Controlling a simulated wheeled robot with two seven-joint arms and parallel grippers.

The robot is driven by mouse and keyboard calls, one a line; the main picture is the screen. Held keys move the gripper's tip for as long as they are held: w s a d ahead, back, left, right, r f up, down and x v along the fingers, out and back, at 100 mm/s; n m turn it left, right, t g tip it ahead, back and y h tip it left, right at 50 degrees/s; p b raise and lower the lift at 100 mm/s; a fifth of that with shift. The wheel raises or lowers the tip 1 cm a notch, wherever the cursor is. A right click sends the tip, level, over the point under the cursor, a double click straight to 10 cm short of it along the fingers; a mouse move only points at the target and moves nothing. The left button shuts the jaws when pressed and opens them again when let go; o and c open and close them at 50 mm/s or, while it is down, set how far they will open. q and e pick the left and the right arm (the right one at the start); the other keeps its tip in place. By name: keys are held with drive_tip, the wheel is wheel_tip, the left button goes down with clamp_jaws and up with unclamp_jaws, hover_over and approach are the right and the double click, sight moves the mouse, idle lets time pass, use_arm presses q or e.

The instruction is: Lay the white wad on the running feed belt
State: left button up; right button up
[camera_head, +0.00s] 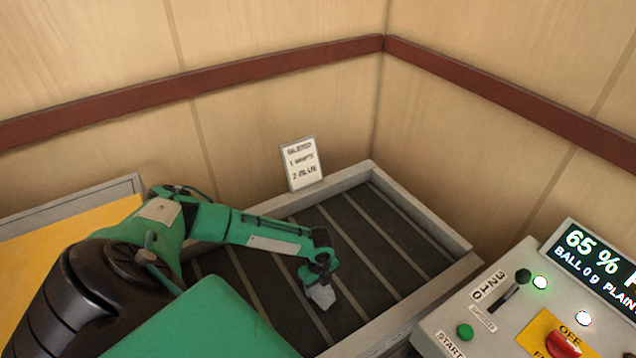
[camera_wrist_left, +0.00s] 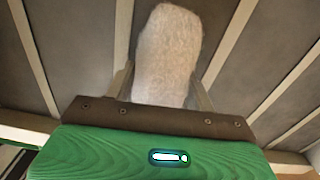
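The white wad (camera_head: 321,297) is a small pale lump at the tip of my left gripper (camera_head: 318,280), over the dark slatted feed belt (camera_head: 345,235). In the left wrist view the wad (camera_wrist_left: 168,50) is fuzzy and oblong and fills the space between the two fingers, which are shut on it. The gripper points down at the belt. I cannot tell whether the wad's lower end touches the belt or hangs just above it. My right gripper is not in view.
A grey frame (camera_head: 433,222) borders the belt, with a small printed card (camera_head: 302,163) at its back. A control panel (camera_head: 490,325) with lever, lit lamps, red knob and a display (camera_head: 590,262) stands at right. A yellow surface (camera_head: 50,262) lies at left.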

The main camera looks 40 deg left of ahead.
use_arm(q)
drive_tip(key=shift+o, duration=1.4)
drive_tip(key=shift+r, duration=0.3)
drive_tip(key=shift+r+p, duration=0.5)
drive_tip(key=shift+p, duration=0.05)
wheel_tip(320, 180, up, 12)
drive_tip(key=b, duration=0.4)
drive_tip(key=shift+f+b, duration=0.15)
drive_tip(key=shift+b, duration=0.15)
drive_tip(key=shift+w, duration=0.1)
